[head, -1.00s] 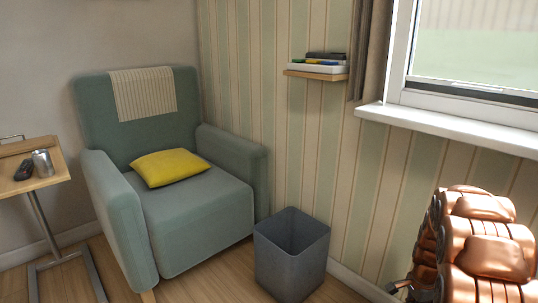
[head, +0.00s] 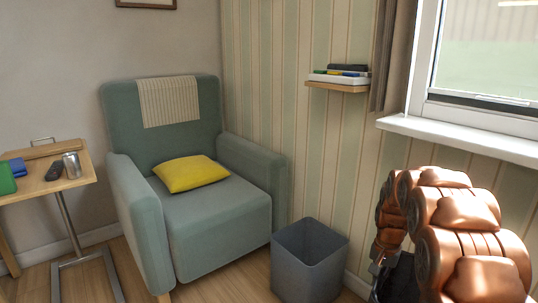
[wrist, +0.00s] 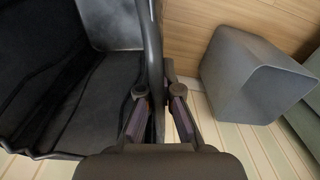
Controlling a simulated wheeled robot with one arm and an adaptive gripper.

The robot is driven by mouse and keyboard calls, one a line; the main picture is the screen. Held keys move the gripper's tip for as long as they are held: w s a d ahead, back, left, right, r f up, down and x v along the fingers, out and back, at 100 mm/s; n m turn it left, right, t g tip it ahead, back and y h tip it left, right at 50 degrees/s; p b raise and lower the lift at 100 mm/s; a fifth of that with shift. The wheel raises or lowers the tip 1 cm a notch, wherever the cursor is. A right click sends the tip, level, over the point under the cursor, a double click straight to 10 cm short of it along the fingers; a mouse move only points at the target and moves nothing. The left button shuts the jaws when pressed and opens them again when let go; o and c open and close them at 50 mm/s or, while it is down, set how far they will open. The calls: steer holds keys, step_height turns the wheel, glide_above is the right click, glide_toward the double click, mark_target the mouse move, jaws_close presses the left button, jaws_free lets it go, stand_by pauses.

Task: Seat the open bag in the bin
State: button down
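The bin (head: 308,262) is a grey, square, open-topped container on the floor, between the armchair and the striped wall. It also shows in the wrist view (wrist: 245,80), tilted by the camera angle, to the right of my gripper and apart from it. The black bag (wrist: 70,100) fills the left of the wrist view, its mouth open. Its dark rim passes between the fingers of my gripper (wrist: 158,95), which look closed on it. In the head view a dark part of the bag (head: 398,280) shows below my copper-coloured arm, right of the bin. The rest is hidden.
A green armchair (head: 205,225) with a yellow cushion (head: 192,174) stands left of the bin. A side table (head: 75,182) is at far left. A wall shelf (head: 338,87) and window sill (head: 465,140) are above right. Some wooden floor (head: 240,275) is clear.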

steer(key=a+r+n+p, duration=0.1)
steer(key=a+r+n, duration=0.6)
steer(key=a+r, duration=0.5)
step_height(320, 180, up, 22)
steer(key=s+p, duration=0.1)
steer(key=p, duration=3.4)
steer(key=shift+s+a+r+p, duration=0.2)
steer(key=shift+s+a+p, duration=0.15)
steer(key=shift+a, duration=0.1)
